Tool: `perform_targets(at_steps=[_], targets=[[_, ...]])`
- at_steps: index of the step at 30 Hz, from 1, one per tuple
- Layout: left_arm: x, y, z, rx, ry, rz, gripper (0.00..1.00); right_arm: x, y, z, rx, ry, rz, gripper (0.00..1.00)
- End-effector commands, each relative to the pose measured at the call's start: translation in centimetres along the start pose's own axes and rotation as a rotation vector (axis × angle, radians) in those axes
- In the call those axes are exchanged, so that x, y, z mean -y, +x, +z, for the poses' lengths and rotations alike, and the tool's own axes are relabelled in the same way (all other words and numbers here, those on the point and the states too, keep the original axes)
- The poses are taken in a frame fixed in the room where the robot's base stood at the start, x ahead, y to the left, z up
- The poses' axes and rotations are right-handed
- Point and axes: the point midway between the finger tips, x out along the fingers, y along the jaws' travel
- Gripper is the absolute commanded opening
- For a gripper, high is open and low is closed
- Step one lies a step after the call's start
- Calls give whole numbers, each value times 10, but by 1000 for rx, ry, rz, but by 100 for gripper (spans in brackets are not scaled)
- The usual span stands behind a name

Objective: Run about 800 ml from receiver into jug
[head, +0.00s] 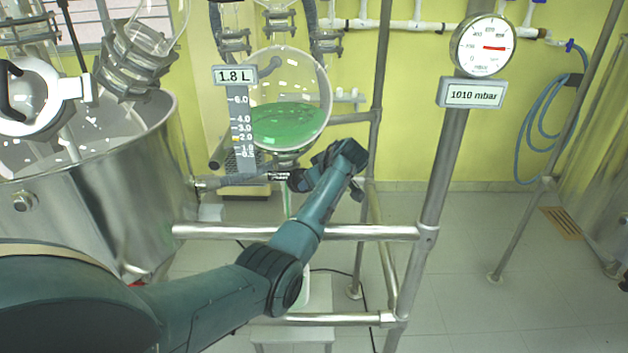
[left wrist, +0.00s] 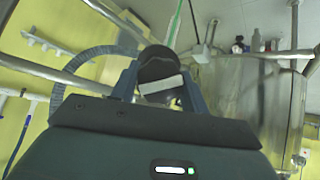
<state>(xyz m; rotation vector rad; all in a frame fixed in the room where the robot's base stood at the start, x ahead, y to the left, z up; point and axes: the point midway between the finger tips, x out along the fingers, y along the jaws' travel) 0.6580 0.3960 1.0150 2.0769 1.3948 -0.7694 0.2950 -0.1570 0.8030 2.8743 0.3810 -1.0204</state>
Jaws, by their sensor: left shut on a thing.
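The receiver (head: 290,85) is a round glass flask with green liquid in its lower part. A sign beside it reads 1.8 L (head: 236,75), above a grey scale (head: 242,130). My left gripper (head: 293,181) is just under the receiver, shut on the dark drain valve handle; the left wrist view shows the handle (left wrist: 158,68) between the fingers (left wrist: 158,95). A thin green stream (left wrist: 175,25) shows beyond the handle in that view. A pale vessel, apparently the jug (head: 319,291), stands low behind my left arm, mostly hidden; its fill level cannot be read. My right gripper is out of view.
A steel frame (head: 370,233) with rails crosses in front of the receiver. A large steel vessel (head: 100,200) stands at left. A gauge (head: 484,45) has a sign reading 1010 mbar (head: 472,94). A low stool (head: 290,335) stands below. Floor at right is mostly clear.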

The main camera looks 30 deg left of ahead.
Motion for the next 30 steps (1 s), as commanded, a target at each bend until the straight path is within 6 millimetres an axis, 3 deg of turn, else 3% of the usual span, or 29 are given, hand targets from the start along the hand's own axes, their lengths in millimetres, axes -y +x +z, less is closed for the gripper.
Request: perform_targets(at_steps=[30], targets=[[-1,1,2,2,732,-194,22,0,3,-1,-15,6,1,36]])
